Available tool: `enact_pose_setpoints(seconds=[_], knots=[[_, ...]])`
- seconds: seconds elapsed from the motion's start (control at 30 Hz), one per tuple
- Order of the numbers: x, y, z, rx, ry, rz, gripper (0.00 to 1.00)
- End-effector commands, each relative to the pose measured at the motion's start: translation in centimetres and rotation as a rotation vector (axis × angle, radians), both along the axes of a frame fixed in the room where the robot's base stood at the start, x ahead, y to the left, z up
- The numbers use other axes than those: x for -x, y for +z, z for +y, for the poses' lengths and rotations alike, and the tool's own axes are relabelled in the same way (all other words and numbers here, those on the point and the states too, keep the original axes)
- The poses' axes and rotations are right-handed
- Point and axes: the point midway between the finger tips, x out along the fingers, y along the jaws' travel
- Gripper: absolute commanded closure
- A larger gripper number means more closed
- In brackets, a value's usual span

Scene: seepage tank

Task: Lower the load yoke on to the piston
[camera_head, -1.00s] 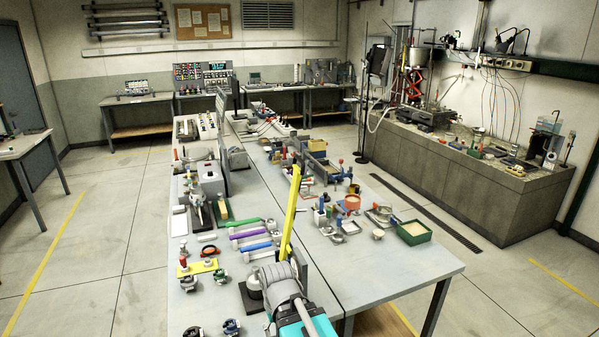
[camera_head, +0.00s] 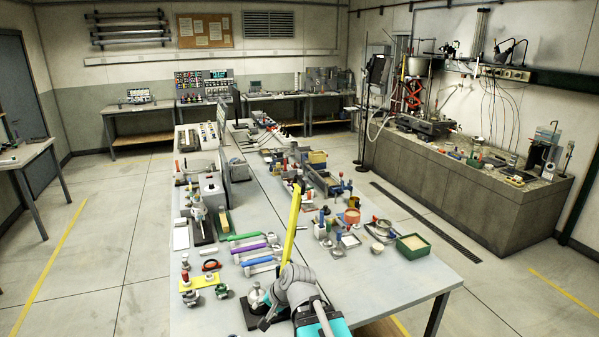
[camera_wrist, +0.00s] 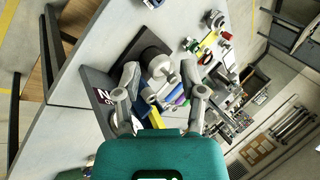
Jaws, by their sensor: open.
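My gripper (camera_wrist: 160,76) is open in the wrist view, one finger on each side of a pale grey rounded knob (camera_wrist: 154,62). I cannot tell whether the fingers touch it. The knob is over a dark base plate (camera_wrist: 100,87) with a white label. In the head view the same device, with its grey top (camera_head: 257,295), stands at the table's near edge, partly hidden by my arm. I cannot tell for certain which parts are the load yoke and the piston.
A tall yellow bar (camera_head: 292,226) rises just behind my arm. Purple (camera_head: 248,247) and blue (camera_head: 258,260) handled tools lie farther back. A yellow plate (camera_head: 203,282) with small fittings lies left. The table's right front (camera_head: 400,280) is clear.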

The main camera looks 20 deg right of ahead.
Motion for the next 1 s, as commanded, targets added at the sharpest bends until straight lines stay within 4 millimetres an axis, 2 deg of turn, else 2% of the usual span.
enact_pose_setpoints(seconds=[0.03, 0.27, 0.47, 0.6, 0.8, 1.0], knots=[[-0.9, 2.1, -0.2, -0.075, -0.082, -0.025, 0.48], [-4.8, 9.3, -2.2, -0.485, -0.475, -0.107, 0.48], [-7.3, 15.9, -6.0, -0.884, -0.802, -0.142, 0.48], [-8.4, 20.2, -9.7, -1.185, -1.015, -0.147, 0.48], [-8.8, 24.8, -15.3, -1.589, -1.259, -0.133, 0.48], [-8.6, 26.6, -18.4, -1.822, -1.374, -0.112, 0.48]])
